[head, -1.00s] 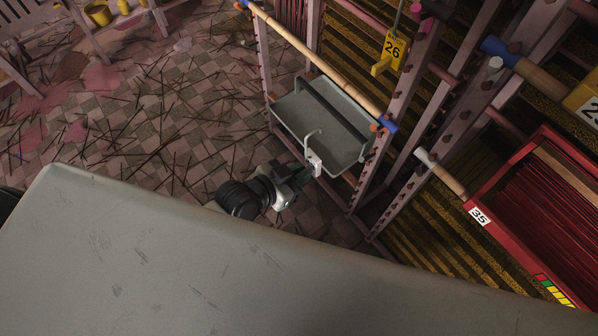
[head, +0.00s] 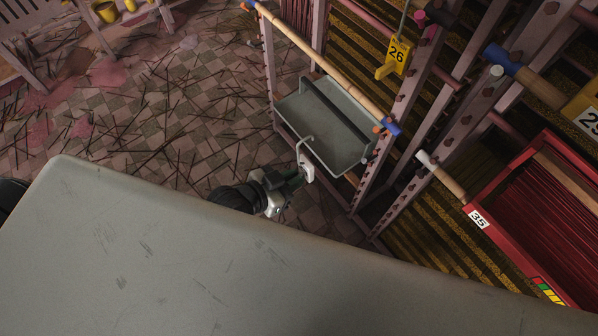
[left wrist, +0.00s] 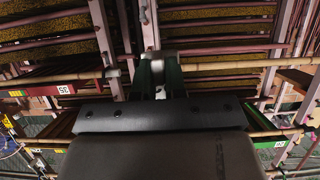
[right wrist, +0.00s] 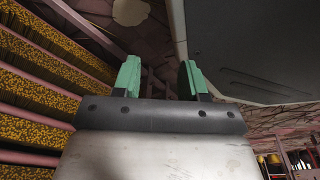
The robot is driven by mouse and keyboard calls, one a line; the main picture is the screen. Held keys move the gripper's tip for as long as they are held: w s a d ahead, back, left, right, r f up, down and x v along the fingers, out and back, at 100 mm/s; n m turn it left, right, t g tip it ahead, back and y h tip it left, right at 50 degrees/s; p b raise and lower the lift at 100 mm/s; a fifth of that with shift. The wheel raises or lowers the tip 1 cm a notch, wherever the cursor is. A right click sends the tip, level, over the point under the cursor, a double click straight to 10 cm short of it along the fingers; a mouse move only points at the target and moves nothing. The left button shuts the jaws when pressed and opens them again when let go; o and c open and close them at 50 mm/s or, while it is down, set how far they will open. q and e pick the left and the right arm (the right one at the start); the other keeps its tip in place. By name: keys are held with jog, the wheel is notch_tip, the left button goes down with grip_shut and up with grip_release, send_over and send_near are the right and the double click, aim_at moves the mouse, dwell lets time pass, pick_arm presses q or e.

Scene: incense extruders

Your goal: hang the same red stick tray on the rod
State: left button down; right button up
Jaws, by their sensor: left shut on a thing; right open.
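A red tray (head: 505,190) filled with thin red sticks and labelled 35 is at the right in the head view. Its 35 label also shows in the left wrist view (left wrist: 64,90). A long wooden rod (head: 325,60) with blue ends runs along the rack above a grey tray. A short white-tipped rod (head: 445,177) points toward the red tray. My left gripper (head: 300,178) is shut on a pale hooked piece (head: 307,172) in front of the grey tray, away from the red tray. My right gripper (right wrist: 160,80) is open and empty, outside the head view.
The grey tray (head: 335,135) sits within the rack frame. A yellow 26 tag (head: 397,54) hangs at the back. A large grey surface (head: 200,260) fills the foreground. Dark sticks litter the tiled floor (head: 150,130). Another blue-ended rod (head: 535,82) is at upper right.

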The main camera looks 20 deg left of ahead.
pick_arm(q)
jog(key=s+a+p, duration=0.1)
jog(key=s+a, duration=0.2)
jog(key=s, duration=0.2)
jog(key=shift+a, duration=0.3)
pick_arm(e)
jog(key=s, duration=0.1)
jog(key=s+f, duration=0.1)
jog(key=s, duration=0.2)
jog(key=shift+s+d+f, duration=0.1)
jog(key=shift+d+f, duration=0.2)
jog(key=shift+f, duration=0.05)
